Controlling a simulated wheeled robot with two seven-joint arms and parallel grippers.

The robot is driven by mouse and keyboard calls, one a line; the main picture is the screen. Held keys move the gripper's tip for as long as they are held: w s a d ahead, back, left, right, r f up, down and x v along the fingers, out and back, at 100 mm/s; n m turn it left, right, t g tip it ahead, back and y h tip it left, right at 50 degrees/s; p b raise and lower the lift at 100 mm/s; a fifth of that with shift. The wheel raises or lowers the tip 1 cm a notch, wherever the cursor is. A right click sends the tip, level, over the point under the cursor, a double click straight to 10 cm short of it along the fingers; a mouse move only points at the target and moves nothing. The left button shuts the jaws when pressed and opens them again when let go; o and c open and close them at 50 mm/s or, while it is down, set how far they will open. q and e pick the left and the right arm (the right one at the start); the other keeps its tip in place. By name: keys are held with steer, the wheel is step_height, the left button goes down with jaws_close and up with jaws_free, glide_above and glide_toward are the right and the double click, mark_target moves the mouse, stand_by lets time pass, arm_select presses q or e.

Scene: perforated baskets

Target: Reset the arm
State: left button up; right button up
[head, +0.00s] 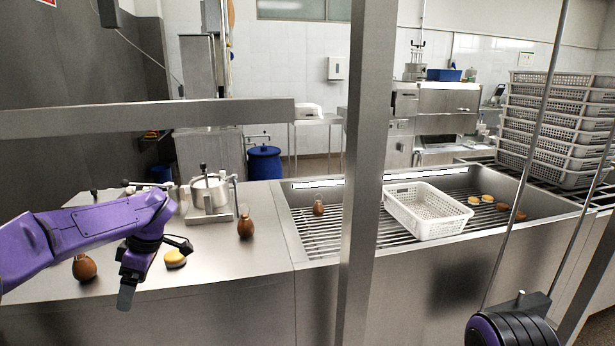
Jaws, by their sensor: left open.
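My left arm comes in from the left, and its gripper (153,270) is open over the steel counter (215,265). A brown pear-shaped item (84,267) stands to the left, partly below my arm. Another brown item (245,226) stands to the right of the gripper. A purple and black part of my body shows at the bottom right, but my right gripper is not in view.
A steel post stands in front of the counter and a horizontal bar crosses at left. A white perforated basket (425,227) sits on the slatted sink, with a brown item (318,208) and several round items nearby. Stacked baskets (555,130) stand at right. A pot (208,192) stands behind the gripper.

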arm_select(q)
steer(key=s+f+m+t+y, duration=0.3)
steer(key=s+f+m+y, duration=0.15)
steer(key=f, duration=0.65)
steer(key=s+f+m+t+y, duration=0.25)
steer(key=s+f, duration=0.25)
steer(key=f, duration=0.6)
steer(key=s+d+f+m+h, duration=0.2)
steer(key=s+f, duration=0.2)
steer(key=s, duration=0.4)
steer(key=s+d+f+m+h, duration=0.2)
steer(key=s+d+f+h, duration=0.1)
steer(key=s, duration=0.6)
steer(key=s+d+f+m+h, duration=0.2)
steer(key=s+f, duration=0.3)
steer(key=s, duration=0.4)
steer(key=shift+s+d+h, duration=0.25)
steer(key=shift+d+h, duration=0.2)
steer(key=shift+h, duration=0.05)
steer(key=shift+f+g, duration=0.1)
steer(key=shift+g, duration=0.15)
